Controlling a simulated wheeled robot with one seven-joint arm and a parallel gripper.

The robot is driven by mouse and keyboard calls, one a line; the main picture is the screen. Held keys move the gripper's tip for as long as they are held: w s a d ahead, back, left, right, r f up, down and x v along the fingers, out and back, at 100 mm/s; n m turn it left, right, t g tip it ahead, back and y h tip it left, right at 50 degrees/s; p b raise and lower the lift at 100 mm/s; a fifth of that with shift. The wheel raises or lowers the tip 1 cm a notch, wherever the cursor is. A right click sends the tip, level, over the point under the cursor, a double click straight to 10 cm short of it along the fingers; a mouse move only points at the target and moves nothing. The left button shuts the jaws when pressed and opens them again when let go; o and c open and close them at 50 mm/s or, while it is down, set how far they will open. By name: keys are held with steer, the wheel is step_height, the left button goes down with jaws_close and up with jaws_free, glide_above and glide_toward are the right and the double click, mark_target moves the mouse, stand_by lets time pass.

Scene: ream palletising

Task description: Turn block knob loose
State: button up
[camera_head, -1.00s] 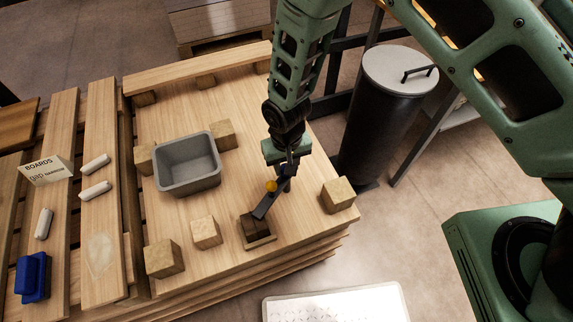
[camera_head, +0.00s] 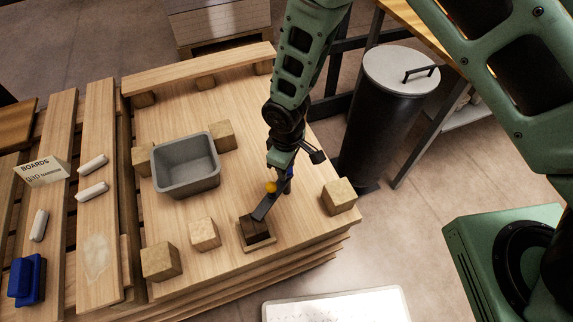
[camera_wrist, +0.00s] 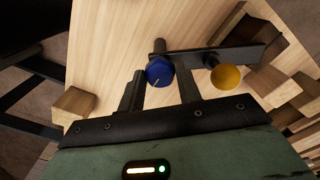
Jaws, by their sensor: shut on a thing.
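The blue knob (camera_wrist: 159,72) has a pale pointer line and sits at one end of a dark flat bar (camera_wrist: 205,58). My gripper (camera_wrist: 160,90) is shut on the blue knob, with a finger on each side of it. In the head view my gripper (camera_head: 286,168) is over the right part of the wooden top and mostly hides the knob. A yellow ball-shaped knob (camera_wrist: 226,77) is on the bar; it also shows in the head view (camera_head: 271,187). The bar's other end reaches a dark block (camera_head: 253,231) in a shallow wooden frame.
A grey bin (camera_head: 187,165) stands left of my gripper. Wooden cubes stand around, one close on the right (camera_head: 339,196) and one at the front (camera_head: 205,234). A black lidded drum (camera_head: 380,125) stands beyond the pallet's right edge. A white panel (camera_head: 335,305) lies in front.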

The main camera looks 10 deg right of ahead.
steer(key=shift+n, duration=0.3)
stand_by(0.4)
steer(key=o, duration=1)
steer(key=shift+r, duration=0.1)
step_height(320, 180, up, 17)
steer(key=shift+r+b, duration=0.15)
steer(key=shift+b, duration=0.2)
steer(key=s+d+r+m, duration=0.2)
steer(key=s+d+r, duration=0.3)
steer(key=s, duration=0.4)
steer(key=s+d+r+m, duration=0.2)
steer(key=s+d+r, duration=0.3)
steer(key=s, duration=0.4)
steer(key=shift+r+m+y, duration=0.3)
steer(key=shift+r+m, duration=0.1)
steer(key=shift+r, duration=0.15)
